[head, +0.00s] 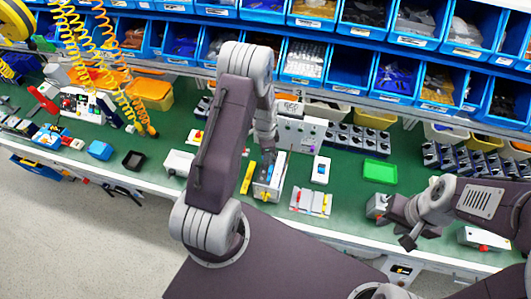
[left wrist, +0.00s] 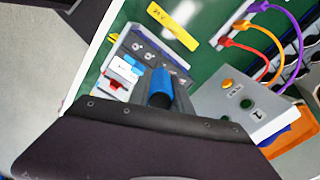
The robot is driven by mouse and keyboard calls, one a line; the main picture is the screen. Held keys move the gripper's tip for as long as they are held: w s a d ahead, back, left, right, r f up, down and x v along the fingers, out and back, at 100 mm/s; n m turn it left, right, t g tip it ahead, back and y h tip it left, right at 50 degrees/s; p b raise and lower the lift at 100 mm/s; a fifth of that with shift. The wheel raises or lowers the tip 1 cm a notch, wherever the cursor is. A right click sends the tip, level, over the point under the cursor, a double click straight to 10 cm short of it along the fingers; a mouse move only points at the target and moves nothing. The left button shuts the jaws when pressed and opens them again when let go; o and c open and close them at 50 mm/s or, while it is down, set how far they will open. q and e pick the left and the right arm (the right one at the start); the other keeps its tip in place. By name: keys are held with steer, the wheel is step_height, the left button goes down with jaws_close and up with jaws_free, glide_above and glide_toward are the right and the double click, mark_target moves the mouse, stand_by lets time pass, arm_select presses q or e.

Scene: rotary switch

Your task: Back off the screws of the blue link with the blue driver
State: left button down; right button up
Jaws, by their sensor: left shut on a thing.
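My left gripper (head: 268,150) points down over a pale terminal block (head: 262,190) on the green bench. In the left wrist view the gripper (left wrist: 160,95) is shut on the blue driver, whose blue handle (left wrist: 160,88) shows between the fingers. The driver's tip is hidden. The terminal block (left wrist: 165,48) lies just beyond the fingers, with a row of round screws and small blue, red and yellow parts. A blue part (left wrist: 132,62) is at its left; I cannot tell whether it is the blue link. My right gripper (head: 396,222) looks open and empty at the bench's front edge.
A yellow label plate (head: 247,178) lies left of the block. A grey panel box (left wrist: 235,105) with coloured cables stands close by. A white switch box (head: 320,170), a small rack (head: 311,203) and a green tray (head: 380,171) are to the right. Blue bins line the back.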

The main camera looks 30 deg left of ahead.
arm_select(q)
steer(key=n, duration=0.4)
steer(key=shift+n, duration=0.3)
